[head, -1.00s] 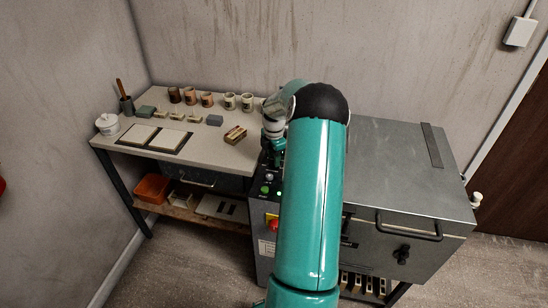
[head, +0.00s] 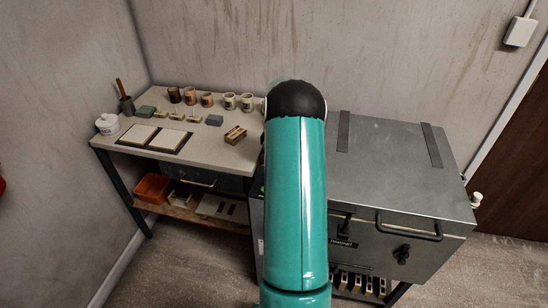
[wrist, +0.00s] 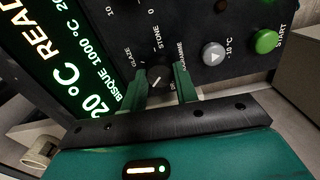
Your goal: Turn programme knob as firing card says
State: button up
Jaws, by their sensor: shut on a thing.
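In the wrist view, the black programme knob (wrist: 159,73) sits on the dark panel with a pale pointer line, between the two green fingers of my gripper (wrist: 160,84). The fingers are shut on the knob, one on each side. GLAZE and STONE are printed around it; another label is partly hidden by a finger. In the head view my teal arm hides the gripper and knob. I cannot make out a firing card.
The grey START-side button (wrist: 213,53) and green START button (wrist: 266,41) lie right of the knob. In the head view the grey kiln (head: 390,165) stands right of my arm. The workbench (head: 225,155) with pots, tiles and small blocks is on the left.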

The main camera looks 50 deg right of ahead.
jog(key=shift+m, duration=1.1)
jog(key=o, duration=1)
jog(key=shift+c, duration=0.2)
jog(key=shift+r, duration=0.1)
notch_tip(320, 180, up, 14)
